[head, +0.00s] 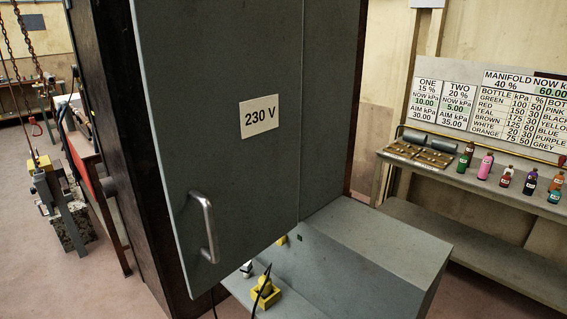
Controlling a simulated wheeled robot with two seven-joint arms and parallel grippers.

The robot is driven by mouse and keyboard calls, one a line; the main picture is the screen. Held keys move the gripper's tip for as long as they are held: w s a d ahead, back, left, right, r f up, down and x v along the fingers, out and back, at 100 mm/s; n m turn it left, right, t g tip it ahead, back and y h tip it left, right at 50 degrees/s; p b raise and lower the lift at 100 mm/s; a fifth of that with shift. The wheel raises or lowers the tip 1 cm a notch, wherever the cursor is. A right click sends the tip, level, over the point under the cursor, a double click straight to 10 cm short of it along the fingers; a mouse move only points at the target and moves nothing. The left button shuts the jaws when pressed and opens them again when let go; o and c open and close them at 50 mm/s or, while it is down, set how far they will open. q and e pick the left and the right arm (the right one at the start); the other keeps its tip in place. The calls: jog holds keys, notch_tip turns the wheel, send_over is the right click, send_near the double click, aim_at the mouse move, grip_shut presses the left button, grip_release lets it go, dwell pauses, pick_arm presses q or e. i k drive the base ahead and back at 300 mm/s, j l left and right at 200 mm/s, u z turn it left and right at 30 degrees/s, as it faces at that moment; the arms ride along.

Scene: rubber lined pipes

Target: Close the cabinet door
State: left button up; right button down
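The grey cabinet door (225,90) fills the middle of the head view. I cannot tell how wide any gap behind the door is. The cabinet's interior is hidden. Neither of my grippers is in view.
A grey box (385,245) stands below and right of the door. A yellow plug (265,292) with a black cable lies under the door's lower edge. A shelf (470,178) with several bottles stands at right. Chains (28,75) hang at left above a yellow-topped device (60,205).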

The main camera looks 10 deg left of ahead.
aim_at(222, 80)
jog(key=i+j+z, duration=0.2)
jog(key=j+z, duration=0.2)
jog(key=j, duration=0.8)
jog(key=j+z, duration=0.35)
jog(key=j, duration=0.85)
jog(key=i+l, duration=0.1)
jog(key=l, duration=0.5)
jog(key=k+j, duration=0.85)
